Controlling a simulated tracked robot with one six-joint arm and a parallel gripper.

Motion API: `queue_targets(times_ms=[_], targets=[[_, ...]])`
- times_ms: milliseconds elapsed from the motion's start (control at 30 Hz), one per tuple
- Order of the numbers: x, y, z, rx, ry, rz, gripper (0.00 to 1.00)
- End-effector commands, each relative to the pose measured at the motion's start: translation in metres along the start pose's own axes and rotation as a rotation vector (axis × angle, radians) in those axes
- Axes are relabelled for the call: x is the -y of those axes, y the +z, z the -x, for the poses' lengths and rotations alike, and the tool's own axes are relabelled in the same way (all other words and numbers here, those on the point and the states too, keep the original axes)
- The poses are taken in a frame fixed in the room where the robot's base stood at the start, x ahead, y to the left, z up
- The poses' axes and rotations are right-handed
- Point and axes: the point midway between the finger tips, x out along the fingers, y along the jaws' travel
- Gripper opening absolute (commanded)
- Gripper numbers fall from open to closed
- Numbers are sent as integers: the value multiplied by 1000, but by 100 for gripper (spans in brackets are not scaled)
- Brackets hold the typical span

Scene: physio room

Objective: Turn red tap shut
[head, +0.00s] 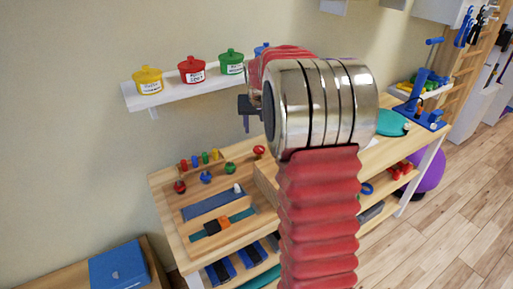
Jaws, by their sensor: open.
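A red knob, which looks like the red tap (180,186), sits at the left end of a row on the wooden table top. A blue knob (206,177) and a green knob (230,168) stand to its right. Another red round piece (259,151) is farther right, by my arm. Whether the red tap is open or shut is too small to tell. My gripper (246,120) shows only as a small dark part left of my arm's metal joint. It is open, above and behind the table top and apart from the knobs. My arm hides the rest of it.
Coloured pegs (205,158) stand behind the knobs. A blue strip (212,203) and a teal strip with an orange block (223,223) lie in front. A wall shelf (165,94) holds yellow, red and green lidded pots. My arm hides the middle of the table.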

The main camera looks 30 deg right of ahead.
Motion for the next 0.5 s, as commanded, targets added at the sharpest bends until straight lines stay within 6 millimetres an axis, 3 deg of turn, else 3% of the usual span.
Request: queue_targets(times_ms=[500], targets=[[1, 1, -69, 3, 0, 1, 55]])
